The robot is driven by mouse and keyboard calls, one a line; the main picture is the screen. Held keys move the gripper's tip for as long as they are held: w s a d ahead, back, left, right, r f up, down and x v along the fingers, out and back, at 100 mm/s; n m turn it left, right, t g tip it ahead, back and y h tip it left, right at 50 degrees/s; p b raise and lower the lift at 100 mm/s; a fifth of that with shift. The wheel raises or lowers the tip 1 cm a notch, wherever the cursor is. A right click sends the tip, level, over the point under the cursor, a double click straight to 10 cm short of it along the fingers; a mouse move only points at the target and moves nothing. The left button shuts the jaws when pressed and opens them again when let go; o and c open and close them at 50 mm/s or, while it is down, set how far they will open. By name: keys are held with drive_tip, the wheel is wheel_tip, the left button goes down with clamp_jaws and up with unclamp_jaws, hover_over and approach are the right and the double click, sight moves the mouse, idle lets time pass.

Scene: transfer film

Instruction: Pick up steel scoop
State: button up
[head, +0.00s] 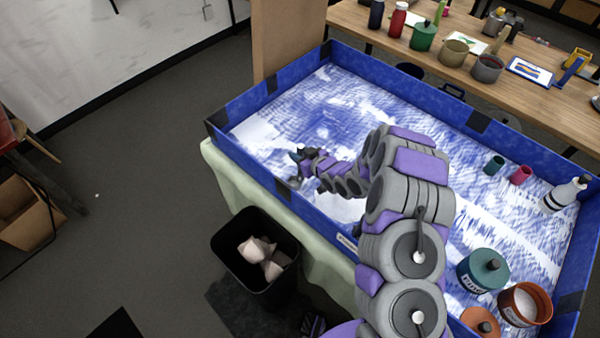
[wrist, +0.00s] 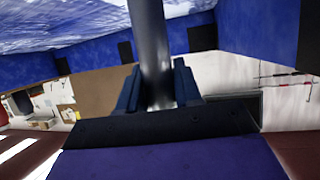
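A grey metal shaft, which looks like the handle of the steel scoop (wrist: 152,45), stands between the two blue fingers of my gripper (wrist: 158,88) in the wrist view. The fingers close on it from both sides with no clear gap. The scoop's bowl is out of that view. In the head view my gripper (head: 298,160) is small and dark above the left part of the blue-walled tray (head: 262,97). A small grey piece shows at its tip, too small to make out.
Teal and pink cups (head: 521,175), a white bottle (head: 567,194), a teal lidded pot (head: 484,270) and an orange pot (head: 525,304) stand at the tray's right. A black bin (head: 238,280) is below its near wall. A wooden table (head: 345,17) with paints lies beyond.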

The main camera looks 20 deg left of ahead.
drive_tip(key=shift+a+f, duration=0.15)
drive_tip(key=shift+a, duration=0.3)
drive_tip(key=shift+c, duration=1.4)
drive_tip(key=shift+d, duration=0.15)
clamp_jaws()
drive_tip(key=shift+d, duration=0.4)
drive_tip(key=shift+a, duration=0.15)
